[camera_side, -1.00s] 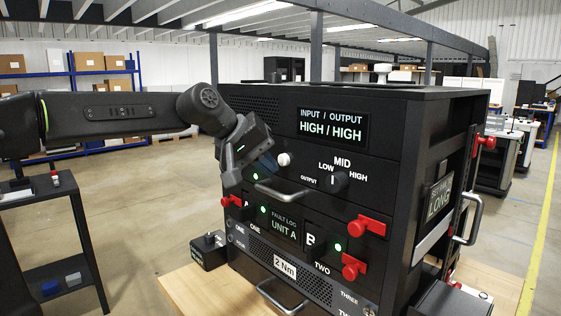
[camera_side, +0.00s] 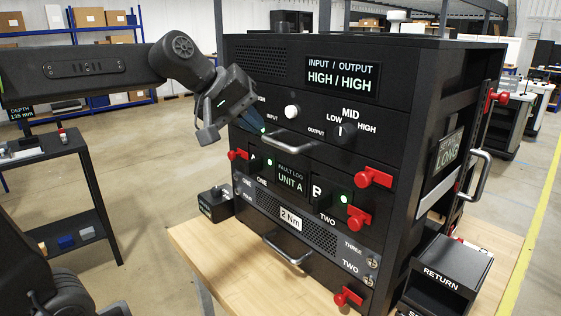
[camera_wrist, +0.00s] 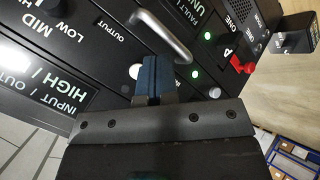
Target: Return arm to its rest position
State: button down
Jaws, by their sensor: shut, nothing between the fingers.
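My gripper (camera_side: 262,124) is in front of the upper left of the black rack's (camera_side: 275,55) face, beside the white round knob (camera_side: 292,112). Its blue fingers are together with nothing between them; they also show in the wrist view (camera_wrist: 152,78), pointing at the panel near a silver handle (camera_wrist: 165,35). In the side view no contact with the panel shows clearly. The rack's top display (camera_side: 342,76) reads INPUT / OUTPUT HIGH / HIGH. The dark selector knob (camera_side: 347,131) is under MID.
Silver handles (camera_side: 285,142) and red latches (camera_side: 373,178) stick out from the rack's front. A small black box (camera_side: 216,204) stands left of the rack on the wooden bench (camera_side: 235,262). A RETURN bin (camera_side: 445,278) is at right. Open space lies left of the rack.

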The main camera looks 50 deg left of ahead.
jog(key=shift+s, duration=0.1)
jog(key=s+d+f+m+g+y, duration=0.1)
jog(key=s+d+f+m+g, duration=0.1)
jog(key=s+f+m, duration=0.8)
jog(key=s+f+g, duration=0.1)
jog(key=s+f, duration=0.4)
jog(key=s, duration=0.1)
jog(key=shift+s+d+y, duration=0.2)
jog(key=shift+s+y, duration=0.15)
jog(key=shift+y, duration=0.05)
